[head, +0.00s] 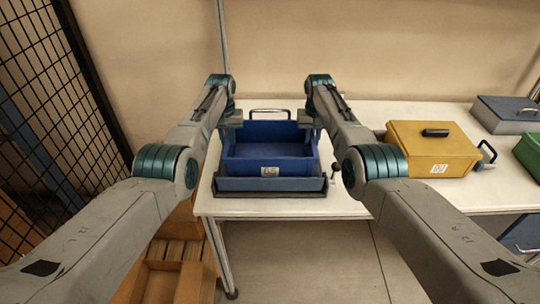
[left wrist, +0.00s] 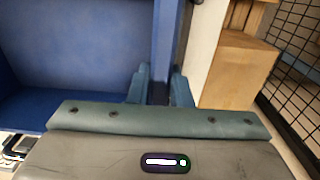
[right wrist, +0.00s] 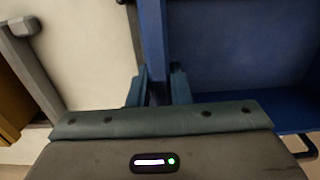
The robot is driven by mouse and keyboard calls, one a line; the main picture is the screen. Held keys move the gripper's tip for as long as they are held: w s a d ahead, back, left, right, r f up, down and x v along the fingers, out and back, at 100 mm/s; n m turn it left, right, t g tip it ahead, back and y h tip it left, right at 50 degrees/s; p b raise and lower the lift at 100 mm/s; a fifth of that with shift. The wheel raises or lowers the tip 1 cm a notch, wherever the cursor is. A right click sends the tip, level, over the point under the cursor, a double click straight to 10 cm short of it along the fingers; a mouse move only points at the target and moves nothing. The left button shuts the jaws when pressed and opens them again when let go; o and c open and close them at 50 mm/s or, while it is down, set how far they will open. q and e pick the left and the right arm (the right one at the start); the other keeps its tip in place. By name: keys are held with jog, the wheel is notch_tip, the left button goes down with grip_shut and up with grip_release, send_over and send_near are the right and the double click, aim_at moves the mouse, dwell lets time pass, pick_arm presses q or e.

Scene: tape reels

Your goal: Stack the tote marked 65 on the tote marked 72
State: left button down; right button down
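A blue open tote (head: 250,134) is at the table's front edge, in front of me, with a small white label on its front whose number I cannot read surely. A grey-blue front band (head: 270,185) shows below the label; I cannot tell whether it is part of a second tote underneath. My left gripper (head: 231,119) is at the tote's left wall; in the left wrist view its fingers (left wrist: 160,88) close on that wall (left wrist: 165,35). My right gripper (head: 307,120) is at the right wall; in the right wrist view its fingers (right wrist: 159,88) close on that wall (right wrist: 153,35).
A yellow lidded box (head: 425,145) with a white label stands on the table to the right. A blue-grey box (head: 505,113) and a green box (head: 530,152) are farther right. Wooden crates (head: 165,278) are low at the left, beside a black mesh fence (head: 50,100).

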pick_arm(q)
jog(key=shift+w+r, duration=0.1)
jog(key=shift+r, duration=0.05)
pick_arm(e)
jog(key=shift+w+r, duration=0.1)
jog(key=shift+r, duration=0.05)
